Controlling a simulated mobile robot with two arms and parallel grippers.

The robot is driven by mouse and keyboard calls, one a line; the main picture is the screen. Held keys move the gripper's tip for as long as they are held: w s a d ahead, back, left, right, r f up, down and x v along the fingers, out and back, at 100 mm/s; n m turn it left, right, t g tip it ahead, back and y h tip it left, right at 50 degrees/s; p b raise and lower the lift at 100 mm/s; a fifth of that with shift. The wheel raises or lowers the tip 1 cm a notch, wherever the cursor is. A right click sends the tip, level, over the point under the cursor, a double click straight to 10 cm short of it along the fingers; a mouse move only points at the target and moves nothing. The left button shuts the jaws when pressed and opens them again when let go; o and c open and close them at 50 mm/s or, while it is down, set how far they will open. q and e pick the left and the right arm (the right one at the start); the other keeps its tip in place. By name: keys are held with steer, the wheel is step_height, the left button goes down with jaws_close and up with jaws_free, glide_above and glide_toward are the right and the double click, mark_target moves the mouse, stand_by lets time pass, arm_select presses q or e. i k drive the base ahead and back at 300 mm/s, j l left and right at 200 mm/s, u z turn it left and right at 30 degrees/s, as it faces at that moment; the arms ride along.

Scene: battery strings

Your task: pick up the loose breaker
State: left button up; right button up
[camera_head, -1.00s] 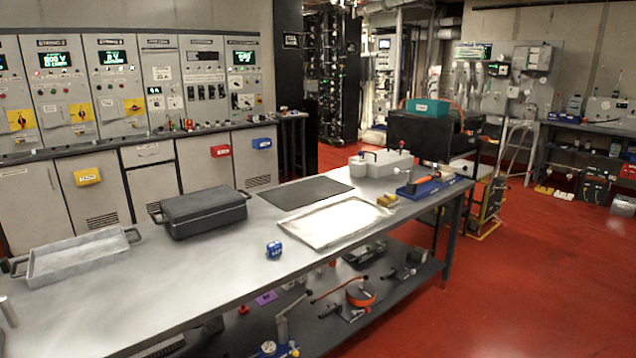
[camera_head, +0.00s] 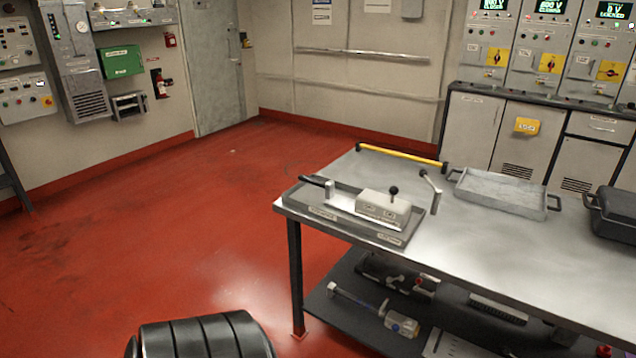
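I cannot make out a thing that is clearly the loose breaker in this view. On the near left corner of the metal workbench (camera_head: 480,240) lies a grey tray (camera_head: 322,213) with a pale box (camera_head: 383,206) that has a black knob, and a black-handled lever (camera_head: 318,181) beside it. The small blue block seen on the bench earlier is out of view.
A yellow bar (camera_head: 400,155) lies along the bench's back edge, beside a shallow metal tray (camera_head: 500,190). A dark case (camera_head: 615,212) is cut off at right. Tools fill the lower shelf (camera_head: 340,308). Red floor (camera_head: 150,240) at left is open.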

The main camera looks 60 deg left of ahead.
mark_target(376, 208)
steer(key=u, duration=1.7)
